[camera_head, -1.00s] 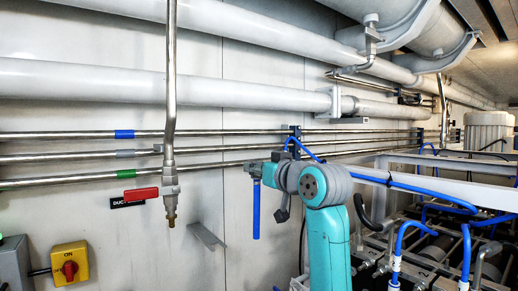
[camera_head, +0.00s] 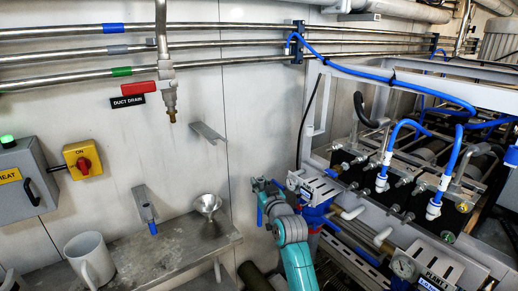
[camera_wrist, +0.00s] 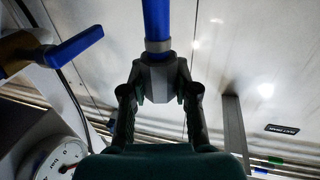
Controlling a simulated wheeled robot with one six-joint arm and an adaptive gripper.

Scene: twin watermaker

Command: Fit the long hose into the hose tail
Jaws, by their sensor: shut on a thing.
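My gripper (camera_head: 262,190) is low in front of the wall, right of the funnel in the head view. In the wrist view my gripper (camera_wrist: 160,88) is shut on a grey fitting with a collar, from which the blue hose (camera_wrist: 157,20) runs straight out. Only a short blue part of this hose (camera_head: 259,215) shows in the head view; its far end is out of the wrist view. The brass hose tail (camera_head: 172,114) points down below the red-handled duct drain valve (camera_head: 167,74), up and left of my gripper and apart from the hose.
A wall bracket (camera_head: 208,132) lies between hose tail and gripper. The funnel (camera_head: 207,204) and mug (camera_head: 90,260) are at the shelf (camera_head: 170,255). Blue-hosed equipment and a gauge (camera_head: 404,267) crowd the right. The wall below the hose tail is mostly clear.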

